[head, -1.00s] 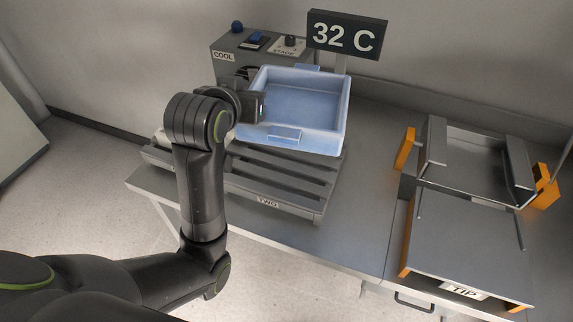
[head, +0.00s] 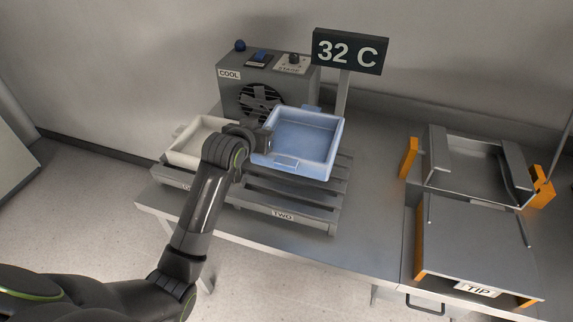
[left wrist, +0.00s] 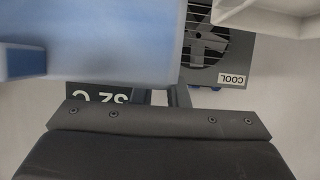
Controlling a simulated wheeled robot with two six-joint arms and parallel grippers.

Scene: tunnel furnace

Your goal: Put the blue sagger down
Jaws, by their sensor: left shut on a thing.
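The blue sagger (head: 306,134) is an open, empty square tray with small side handles. In the head view it is over the right part of the slatted rack marked TWO (head: 290,214). My left gripper (head: 262,141) is shut on its left side. Whether the sagger touches the slats I cannot tell. In the left wrist view the sagger (left wrist: 110,40) fills the upper left, close to the gripper. The fingertips are hard to make out there. My right gripper is not in view.
A white sagger (head: 190,150) sits left of the blue one on the rack; its edge shows in the wrist view. Behind stand the COOL fan box (head: 262,85) and the 32 C display (head: 349,50). The TIP station (head: 470,250) is at right. Bare table lies between.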

